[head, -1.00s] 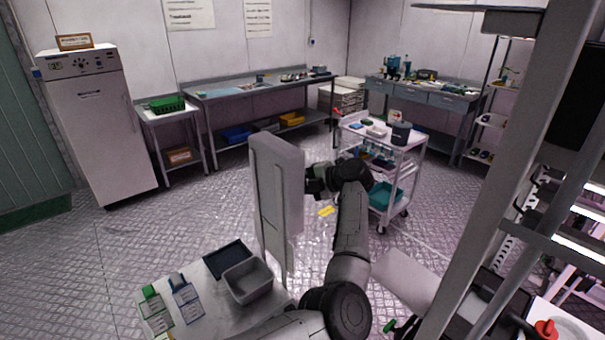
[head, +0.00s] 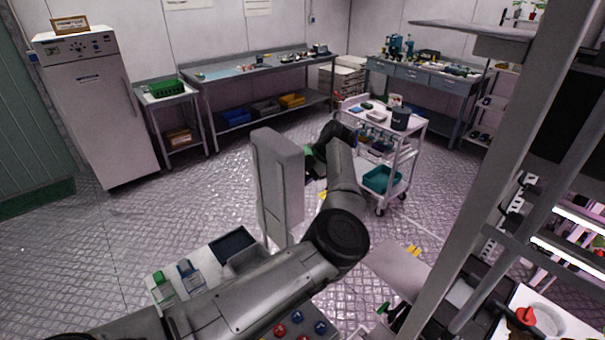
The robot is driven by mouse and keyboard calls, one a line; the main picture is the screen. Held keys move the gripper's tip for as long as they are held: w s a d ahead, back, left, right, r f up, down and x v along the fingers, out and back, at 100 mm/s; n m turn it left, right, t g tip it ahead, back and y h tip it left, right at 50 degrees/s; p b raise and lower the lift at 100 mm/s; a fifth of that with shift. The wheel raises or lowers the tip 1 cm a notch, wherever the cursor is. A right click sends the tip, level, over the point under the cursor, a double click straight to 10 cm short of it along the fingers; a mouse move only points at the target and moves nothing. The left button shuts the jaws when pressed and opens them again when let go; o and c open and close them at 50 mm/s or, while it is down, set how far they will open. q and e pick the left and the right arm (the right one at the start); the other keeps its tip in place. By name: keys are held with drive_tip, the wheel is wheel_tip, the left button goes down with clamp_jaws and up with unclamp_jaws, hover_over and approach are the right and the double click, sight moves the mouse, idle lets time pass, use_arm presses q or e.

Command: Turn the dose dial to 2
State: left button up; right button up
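No dial with readable numbers shows, so I cannot tell which thing is the dose dial. At the bottom edge, a grey panel (head: 309,311) carries red knobs (head: 280,330) and blue knobs (head: 297,316); the frame cuts it off, and my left arm passes just beside it. Another red knob-like part (head: 526,315) shows on a white surface at the lower right. My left gripper (head: 313,166) is at the far end of the bent arm, above the floor and well away from the panel. It is dark and small, and its fingers are unclear. My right gripper is not recognisable.
A pale upright block (head: 277,180) stands beside my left gripper. A low table with cards (head: 190,277) and a dark tray (head: 233,243) lies below. A white cart (head: 405,155) stands beyond, and rack posts (head: 490,190) fill the right. The left floor is open.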

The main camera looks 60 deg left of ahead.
use_arm(q)
drive_tip(key=shift+f, duration=0.1)
idle(0.4)
drive_tip(key=o, duration=0.9)
drive_tip(key=shift+o, duration=0.2)
drive_tip(key=shift+w+d+r, duration=0.1)
drive_tip(key=shift+r, duration=0.15)
drive_tip(key=v, duration=1.3)
drive_tip(key=shift+r, duration=0.2)
